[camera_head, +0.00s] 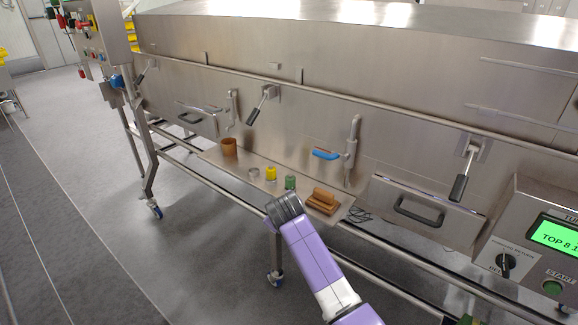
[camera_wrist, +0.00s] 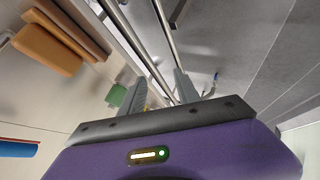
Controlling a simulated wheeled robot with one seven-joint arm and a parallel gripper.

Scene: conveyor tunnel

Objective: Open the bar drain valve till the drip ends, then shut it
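A blue handle (camera_head: 325,154) sticks out to the left from a vertical metal pipe (camera_head: 351,150) on the machine's front, above a shelf. A blue bar (camera_wrist: 17,148) also shows at the left edge of the wrist view. I cannot make out a drip. My gripper (camera_head: 284,207) is in front of the shelf, below and left of the blue handle, and apart from it. In the wrist view, the two grey fingers of my gripper (camera_wrist: 160,90) stand apart with nothing clearly held between them. The head view hides the fingertips.
The metal shelf (camera_head: 226,160) holds a brown cup (camera_head: 229,147), a ring (camera_head: 254,172), a yellow item (camera_head: 271,174), a green item (camera_head: 290,182) and a brown block (camera_head: 323,201). Black-handled levers (camera_head: 459,187) hang from the machine. A drawer (camera_head: 420,207) and control box (camera_head: 540,245) are right.

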